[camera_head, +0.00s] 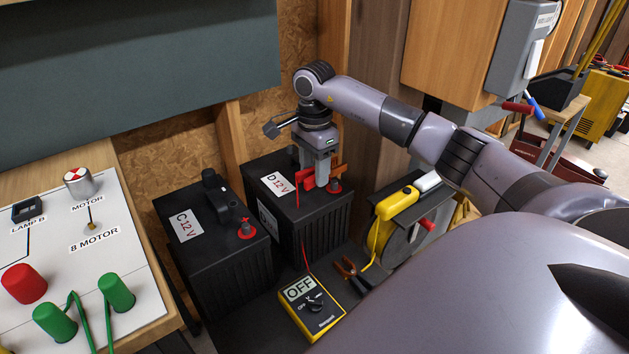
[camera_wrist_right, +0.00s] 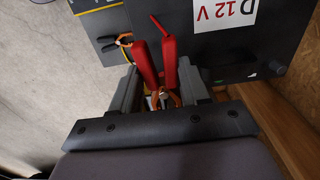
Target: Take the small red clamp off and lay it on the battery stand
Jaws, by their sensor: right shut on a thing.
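The small red clamp (camera_head: 308,183) is at the top of battery D (camera_head: 325,225), close to its red-ringed terminal (camera_head: 334,187). My right gripper (camera_head: 321,178) points down and is shut on the clamp. In the right wrist view the clamp's two red handles (camera_wrist_right: 169,62) stand between my fingers (camera_wrist_right: 160,90), with copper-coloured jaws below. I cannot tell whether the jaws still grip the terminal. A thin red lead runs down from the clamp. The dark battery stand (camera_head: 246,318) shows in front of the batteries. My left gripper is not in view.
Battery C (camera_head: 225,265) stands left of D. A yellow meter reading OFF (camera_head: 312,308) and a black clamp with copper-coloured jaws (camera_head: 352,274) lie in front. A yellow-cable reel (camera_head: 408,225) is to the right. A white motor panel (camera_head: 90,250) fills the left.

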